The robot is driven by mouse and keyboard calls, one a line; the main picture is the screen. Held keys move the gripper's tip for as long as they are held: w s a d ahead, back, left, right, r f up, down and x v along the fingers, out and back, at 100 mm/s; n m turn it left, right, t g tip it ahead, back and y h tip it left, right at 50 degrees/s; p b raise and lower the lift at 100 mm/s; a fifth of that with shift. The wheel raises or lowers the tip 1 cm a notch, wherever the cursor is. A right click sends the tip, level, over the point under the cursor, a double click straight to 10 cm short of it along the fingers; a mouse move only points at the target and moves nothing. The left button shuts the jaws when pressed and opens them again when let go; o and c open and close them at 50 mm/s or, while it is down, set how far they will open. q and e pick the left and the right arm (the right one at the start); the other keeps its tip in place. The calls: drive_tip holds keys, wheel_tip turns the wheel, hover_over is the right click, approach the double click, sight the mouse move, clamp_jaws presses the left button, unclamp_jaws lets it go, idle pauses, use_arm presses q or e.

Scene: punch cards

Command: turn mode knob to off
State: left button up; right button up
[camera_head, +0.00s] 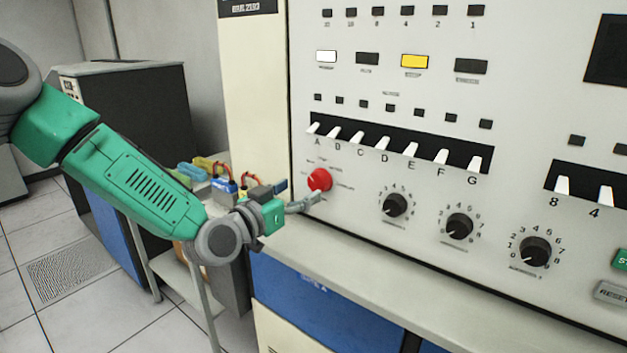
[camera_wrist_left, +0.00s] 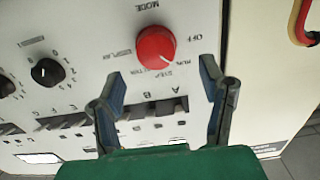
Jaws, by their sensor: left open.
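The red mode knob (camera_head: 319,180) sits at the lower left of the pale control panel. My left gripper (camera_head: 296,195) is open, close in front of the panel beside the knob. In the wrist view the open fingers (camera_wrist_left: 162,72) lie to either side of the knob, with no clear contact. My right gripper is not in view.
A row of white lettered switches (camera_head: 384,143) runs above the knob. Several black dials (camera_head: 459,225) are to its right. A pale ledge (camera_head: 370,270) runs below the panel. Behind my left arm stand a dark cabinet (camera_head: 140,105) and colored cable plugs (camera_head: 222,186).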

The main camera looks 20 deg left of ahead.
sight(315, 182)
use_arm(q)
drive_tip(key=x, duration=0.5)
drive_tip(key=shift+w+d, duration=0.2)
drive_tip(key=shift+d, duration=0.15)
drive_tip(key=shift+a, duration=0.1)
drive_tip(key=c, duration=1.1)
